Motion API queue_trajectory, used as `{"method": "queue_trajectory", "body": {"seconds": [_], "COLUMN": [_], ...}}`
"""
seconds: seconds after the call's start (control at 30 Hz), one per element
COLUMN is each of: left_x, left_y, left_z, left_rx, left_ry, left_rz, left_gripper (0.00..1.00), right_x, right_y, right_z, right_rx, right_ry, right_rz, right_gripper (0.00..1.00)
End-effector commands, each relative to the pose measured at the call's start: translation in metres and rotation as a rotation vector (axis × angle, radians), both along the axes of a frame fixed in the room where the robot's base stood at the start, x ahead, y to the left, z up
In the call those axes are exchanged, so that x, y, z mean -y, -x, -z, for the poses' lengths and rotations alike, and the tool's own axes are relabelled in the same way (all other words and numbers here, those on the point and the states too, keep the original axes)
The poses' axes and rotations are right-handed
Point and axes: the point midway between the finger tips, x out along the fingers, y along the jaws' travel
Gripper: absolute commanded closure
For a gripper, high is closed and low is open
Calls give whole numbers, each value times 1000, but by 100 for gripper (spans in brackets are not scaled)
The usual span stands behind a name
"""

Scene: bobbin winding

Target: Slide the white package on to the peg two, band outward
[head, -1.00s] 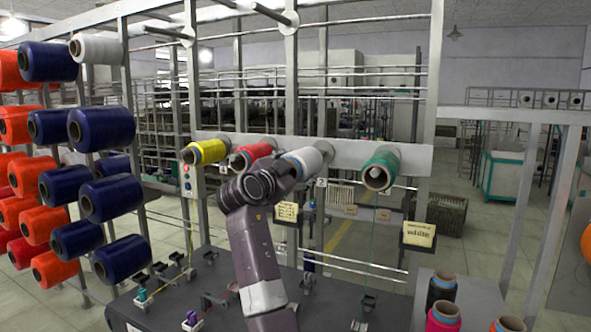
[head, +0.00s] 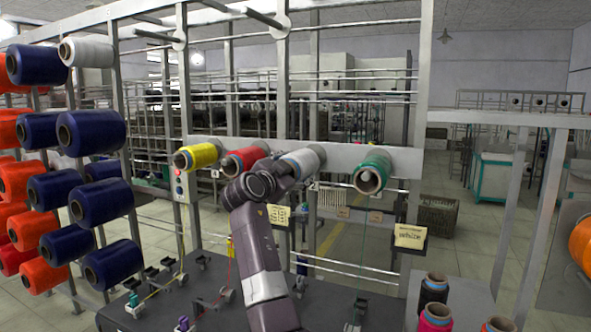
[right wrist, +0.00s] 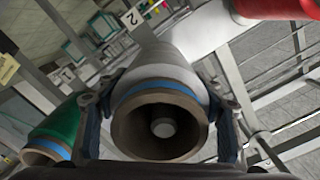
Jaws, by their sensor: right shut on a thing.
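The white package (head: 303,161) is on the rail between the red and green packages. In the right wrist view, the white package (right wrist: 165,62) has a blue band round the tube end that faces me. The pale round end of peg two (right wrist: 163,127) shows inside its brown tube, so the tube is around the peg. My right gripper (right wrist: 162,90) is shut on the white package, one finger on each side. In the head view my arm hides most of this gripper. Whether the package's far end touches the rail cannot be told. My left gripper is not in view.
The yellow package (head: 201,156) and red package (head: 243,160) sit left of it, the green package (head: 371,171) to the right. A waste sign (head: 410,236) hangs at the right. Blue and orange packages crowd the left rack.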

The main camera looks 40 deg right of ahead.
Motion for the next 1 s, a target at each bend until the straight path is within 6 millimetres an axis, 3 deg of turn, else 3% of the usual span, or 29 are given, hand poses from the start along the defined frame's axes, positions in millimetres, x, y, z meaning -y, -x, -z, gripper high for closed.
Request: {"method": "queue_trajectory", "body": {"seconds": [0.43, 1.0], "left_x": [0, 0], "left_y": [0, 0], "left_z": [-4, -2], "left_rx": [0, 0], "left_ry": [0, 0], "left_rz": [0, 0], "left_gripper": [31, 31], "right_x": [28, 31], "right_y": [-11, -12], "right_z": [-2, 0], "right_rx": [2, 2], "right_ry": [1, 2], "right_rz": [3, 0], "right_gripper": [69, 69]}}
